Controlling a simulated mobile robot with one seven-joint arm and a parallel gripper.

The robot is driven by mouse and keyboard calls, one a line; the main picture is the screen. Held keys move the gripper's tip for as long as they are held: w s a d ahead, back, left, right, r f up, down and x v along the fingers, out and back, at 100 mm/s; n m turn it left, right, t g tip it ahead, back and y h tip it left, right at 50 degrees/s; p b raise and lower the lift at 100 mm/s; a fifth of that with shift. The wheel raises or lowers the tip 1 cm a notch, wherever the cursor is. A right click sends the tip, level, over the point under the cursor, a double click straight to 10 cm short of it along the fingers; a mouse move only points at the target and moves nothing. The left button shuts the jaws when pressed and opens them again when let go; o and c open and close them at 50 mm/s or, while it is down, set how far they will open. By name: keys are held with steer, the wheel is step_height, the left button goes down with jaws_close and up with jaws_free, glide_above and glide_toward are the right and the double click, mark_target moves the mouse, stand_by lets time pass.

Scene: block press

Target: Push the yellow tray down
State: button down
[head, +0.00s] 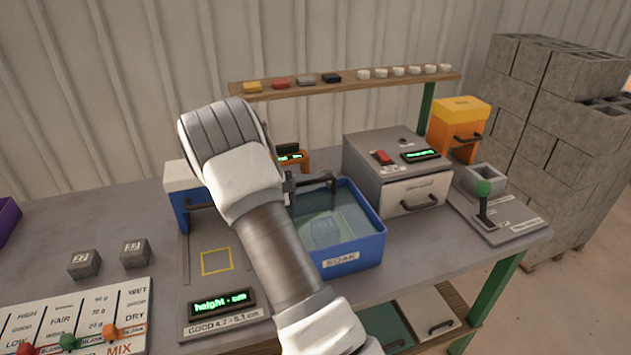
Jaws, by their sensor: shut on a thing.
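My arm crosses the middle of the head view from the bottom edge up to the left, and my gripper is hidden behind its links. I cannot see the jaws or what they hold. No clear yellow tray shows. The yellow things in view are a yellow-orange box (459,113) with a dark handle at the back right, a flat yellow square outline (216,262) on the left plate, and a small yellow block (252,87) on the shelf. A partly hidden orange device (300,158) with a green display stands just right of my arm.
A blue soak tub (354,252) with water stands right of my arm. Two grey blocks (135,253) (84,264) lie at left, behind a panel with coloured sliders.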

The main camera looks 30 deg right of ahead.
steer(key=shift+r, duration=0.1)
steer(key=c, duration=0.8)
jaws_free()
steer(key=shift+c, duration=0.2)
steer(key=v, duration=1.7)
steer(key=shift+a+b, duration=0.25)
steer(key=shift+b, duration=0.1)
steer(key=shift+r, duration=0.2)
